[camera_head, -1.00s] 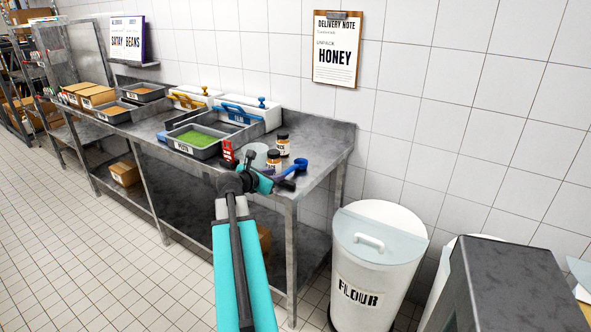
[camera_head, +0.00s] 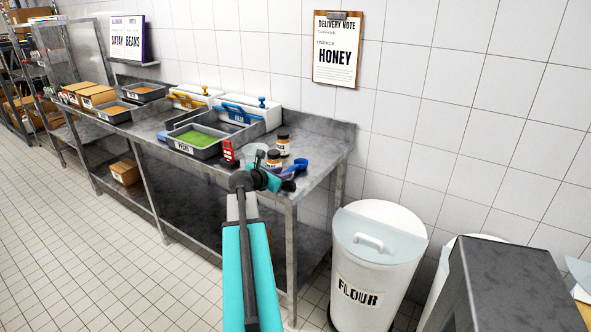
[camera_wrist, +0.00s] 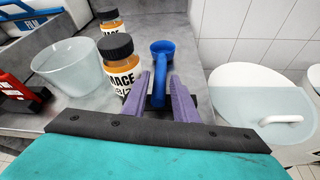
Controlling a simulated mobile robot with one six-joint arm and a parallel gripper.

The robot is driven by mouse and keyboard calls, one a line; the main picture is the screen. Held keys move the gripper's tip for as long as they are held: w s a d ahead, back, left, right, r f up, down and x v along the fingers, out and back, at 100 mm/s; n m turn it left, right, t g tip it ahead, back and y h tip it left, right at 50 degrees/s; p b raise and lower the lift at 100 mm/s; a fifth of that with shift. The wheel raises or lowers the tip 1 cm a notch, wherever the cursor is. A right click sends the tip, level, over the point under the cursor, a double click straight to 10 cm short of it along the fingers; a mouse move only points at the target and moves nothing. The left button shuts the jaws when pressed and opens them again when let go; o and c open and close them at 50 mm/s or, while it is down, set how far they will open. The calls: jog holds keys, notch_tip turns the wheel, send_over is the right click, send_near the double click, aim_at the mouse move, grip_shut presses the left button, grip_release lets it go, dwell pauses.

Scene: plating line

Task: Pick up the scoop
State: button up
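The blue scoop (camera_wrist: 162,50) lies on the metal table near its right end. In the head view it shows as a small blue shape (camera_head: 298,166) just past my gripper (camera_head: 287,181). In the wrist view my gripper (camera_wrist: 160,92) has its two purple fingers on either side of the scoop's handle, with gaps visible beside the handle. The gripper is open. The scoop's bowl lies beyond the fingertips. The near end of the handle is hidden behind the gripper's dark body.
Two mace jars (camera_wrist: 121,64) (camera_wrist: 110,24) stand close left of the fingers, beside a clear bowl (camera_wrist: 66,66). A red object (camera_wrist: 18,98) is further left. The tray of green food (camera_head: 196,142) is further along the table. A flour bin (camera_head: 370,280) stands right of the table.

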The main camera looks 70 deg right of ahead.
aim_at(286, 171)
jog(key=shift+p+x, duration=0.3)
jog(key=shift+x, duration=1.55)
jog(key=shift+r, duration=0.1)
grip_shut()
